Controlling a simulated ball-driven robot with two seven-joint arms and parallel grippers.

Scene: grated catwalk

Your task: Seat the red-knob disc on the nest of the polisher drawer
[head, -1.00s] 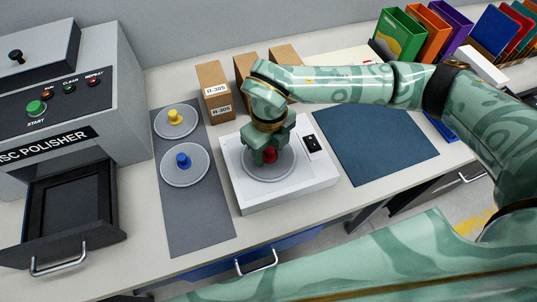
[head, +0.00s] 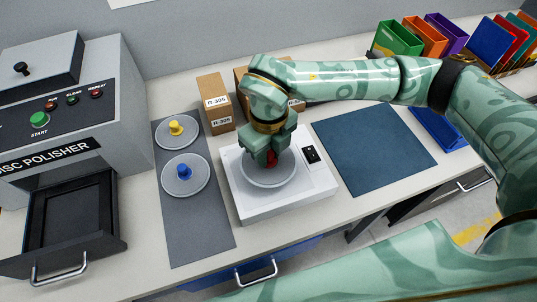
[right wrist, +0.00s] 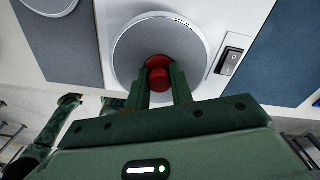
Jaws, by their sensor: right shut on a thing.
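The red-knob disc (head: 268,172) is a grey disc on the white scale-like device with a black switch. My right gripper (head: 271,158) is shut on its red knob from above. In the right wrist view the two fingers (right wrist: 166,88) close around the red knob, and the disc (right wrist: 132,52) shows behind it. Whether the disc touches the device's top is hard to tell. The disc polisher (head: 60,95) stands at the left with its black drawer (head: 118,243) pulled open. No disc shows in the drawer.
A grey mat (head: 195,222) between polisher and white device (head: 310,186) bears a yellow-knob disc (head: 176,140) and a blue-knob disc (head: 200,180). Cardboard boxes (head: 215,98) stand behind. A bare dark blue mat (head: 375,145) lies to the right, with coloured bins (head: 398,40) beyond.

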